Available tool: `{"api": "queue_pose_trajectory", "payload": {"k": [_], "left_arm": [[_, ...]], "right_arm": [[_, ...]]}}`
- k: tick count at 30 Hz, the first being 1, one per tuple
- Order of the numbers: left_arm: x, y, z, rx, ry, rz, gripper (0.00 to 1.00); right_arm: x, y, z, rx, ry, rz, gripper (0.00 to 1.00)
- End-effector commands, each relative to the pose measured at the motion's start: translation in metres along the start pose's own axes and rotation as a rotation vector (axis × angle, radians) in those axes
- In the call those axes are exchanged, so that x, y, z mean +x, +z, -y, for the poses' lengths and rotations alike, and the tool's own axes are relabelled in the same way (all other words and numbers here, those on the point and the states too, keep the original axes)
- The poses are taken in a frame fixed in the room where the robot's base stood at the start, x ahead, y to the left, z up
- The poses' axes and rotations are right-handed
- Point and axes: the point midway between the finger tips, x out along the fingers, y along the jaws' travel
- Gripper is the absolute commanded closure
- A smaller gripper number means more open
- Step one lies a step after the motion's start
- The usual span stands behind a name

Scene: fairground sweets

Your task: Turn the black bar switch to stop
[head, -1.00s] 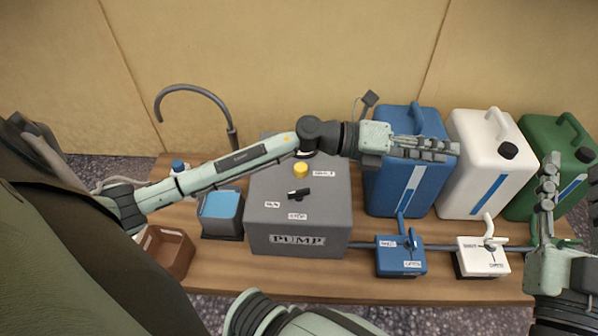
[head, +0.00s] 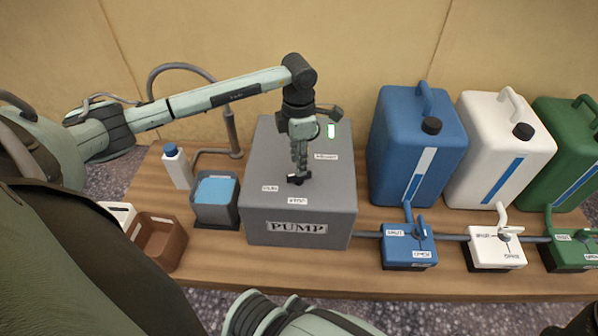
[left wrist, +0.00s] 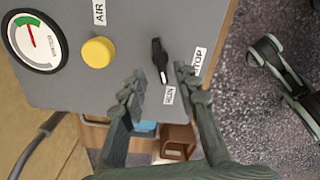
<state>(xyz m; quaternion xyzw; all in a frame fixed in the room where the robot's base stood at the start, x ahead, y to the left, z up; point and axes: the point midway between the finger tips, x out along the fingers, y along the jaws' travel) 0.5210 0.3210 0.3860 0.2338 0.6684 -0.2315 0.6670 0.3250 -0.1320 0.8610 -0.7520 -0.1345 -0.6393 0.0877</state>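The black bar switch (head: 297,180) sits on top of the grey pump box (head: 298,229). In the left wrist view the black bar switch (left wrist: 158,56) has a white mark at its end toward the RUN label (left wrist: 169,95). The STOP label (left wrist: 198,61) lies to the right, partly behind a finger. My left gripper (head: 299,166) points down at the switch. In the left wrist view its fingers are apart, one on each side of the switch's near end, with nothing held. Contact cannot be told. My right gripper is out of view.
A yellow button (left wrist: 98,52) and a round gauge (left wrist: 36,42) are on the same panel. Left of the pump stand a blue-topped container (head: 216,202), a white bottle (head: 178,168) and a brown bin (head: 157,243). Blue (head: 412,150), white (head: 500,150) and green canisters (head: 566,160) stand right.

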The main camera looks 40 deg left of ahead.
Motion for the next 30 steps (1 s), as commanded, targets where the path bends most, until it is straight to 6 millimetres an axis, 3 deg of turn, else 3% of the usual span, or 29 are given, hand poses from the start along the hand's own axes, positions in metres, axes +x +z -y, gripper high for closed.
{"api": "queue_pose_trajectory", "payload": {"k": [1,6,16,24,30], "left_arm": [[0.012,0.0,0.001,0.0,-0.003,0.0,0.69],[0.036,0.001,0.001,0.0,-0.003,0.002,0.69],[0.043,0.001,0.001,0.001,-0.002,0.003,0.69],[0.042,0.001,0.001,0.001,-0.002,0.003,1.0],[0.042,0.001,0.001,0.0,-0.002,0.003,1.0]], "right_arm": [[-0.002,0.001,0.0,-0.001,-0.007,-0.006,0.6],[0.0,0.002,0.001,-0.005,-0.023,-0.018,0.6],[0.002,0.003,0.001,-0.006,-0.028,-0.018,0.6],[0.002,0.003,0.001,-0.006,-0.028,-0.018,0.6],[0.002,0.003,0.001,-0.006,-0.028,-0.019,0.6]]}}
